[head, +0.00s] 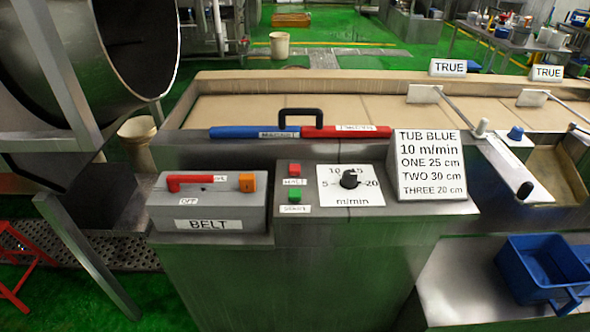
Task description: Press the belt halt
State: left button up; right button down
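A green button (295,197) sits below that, with a label that seems to read START. To the right is a dial plate (361,193) with a black knob (349,179) and m/min markings. To the left is a grey box (207,217) marked BELT, with a red handle (190,181) and an orange block (247,182). Neither of my grippers shows in the head view. Nothing covers the red button.
Behind the panel runs a tan belt (330,108), with a blue and red bar (300,132) and black handle along its near edge. A sign (430,165) reading TUB BLUE stands right of the dial. A blue tub (545,268) is at lower right. A large drum hangs upper left.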

aim_at(293, 170)
jog(key=i+j, duration=0.15)
jog(key=j, duration=0.2)
jog(key=i+j+z, duration=0.1)
jog(key=j, duration=0.2)
jog(key=i+j, duration=0.15)
jog(key=j, duration=0.2)
jog(key=i+j+z, duration=0.15)
jog(key=j, duration=0.5)
jog(key=i+z, duration=0.05)
